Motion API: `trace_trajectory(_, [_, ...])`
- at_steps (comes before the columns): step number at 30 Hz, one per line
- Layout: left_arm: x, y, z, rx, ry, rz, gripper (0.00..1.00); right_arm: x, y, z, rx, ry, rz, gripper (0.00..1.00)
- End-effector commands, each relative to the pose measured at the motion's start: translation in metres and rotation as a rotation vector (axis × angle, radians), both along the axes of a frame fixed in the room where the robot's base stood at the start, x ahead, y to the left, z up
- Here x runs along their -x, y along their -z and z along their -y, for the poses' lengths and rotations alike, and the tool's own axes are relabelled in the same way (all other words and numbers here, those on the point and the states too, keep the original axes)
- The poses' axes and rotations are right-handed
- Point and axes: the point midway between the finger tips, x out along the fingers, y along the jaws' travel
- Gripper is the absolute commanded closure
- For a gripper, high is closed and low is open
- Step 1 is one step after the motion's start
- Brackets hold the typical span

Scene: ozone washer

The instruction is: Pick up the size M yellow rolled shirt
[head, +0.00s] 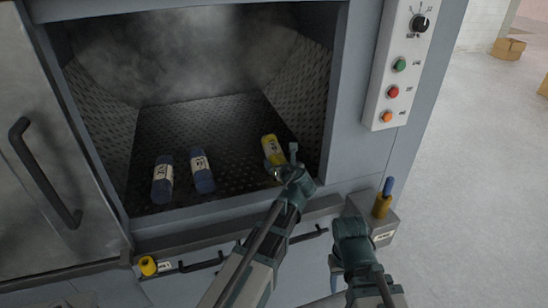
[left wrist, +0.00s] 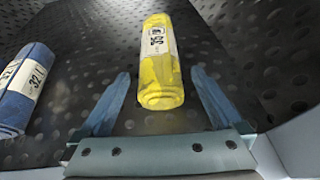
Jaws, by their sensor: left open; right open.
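A yellow rolled shirt (head: 273,150) with a white label lies on the dark studded floor inside the washer, towards the right. In the left wrist view the yellow roll (left wrist: 161,75) lies lengthwise, its near end between my open fingers; I cannot read the size clearly. My left gripper (head: 283,165) is open at the roll's near end and hides part of it. In the left wrist view a gap shows between each finger and the roll. My right gripper (head: 350,228) is open and empty, outside the washer in front of its sill.
Two blue rolls, one on the far left (head: 162,180) and one beside it (head: 202,172), lie left of the yellow one. The washer's side walls and front sill (head: 200,213) bound the opening. A control panel (head: 397,70) and a small holder (head: 375,212) are at the right.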

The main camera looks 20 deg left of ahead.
Motion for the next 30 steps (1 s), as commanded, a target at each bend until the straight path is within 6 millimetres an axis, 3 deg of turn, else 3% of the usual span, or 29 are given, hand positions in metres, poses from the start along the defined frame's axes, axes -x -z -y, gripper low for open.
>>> trace_trajectory(8, [-0.007,0.003,-0.003,0.000,0.000,0.000,0.00,0.000,0.004,0.000,0.000,0.000,0.000,0.50])
trace_trajectory(18, [-0.042,0.020,-0.023,0.000,0.000,0.000,0.00,0.000,0.020,0.000,0.000,0.000,0.000,0.50])
trace_trajectory(25, [-0.042,0.019,-0.024,0.000,0.001,0.000,0.00,0.000,0.019,0.000,0.000,0.000,0.000,0.50])
trace_trajectory(30, [-0.042,0.019,-0.024,0.000,0.001,0.000,0.31,0.000,0.019,0.000,0.000,0.000,0.000,0.50])
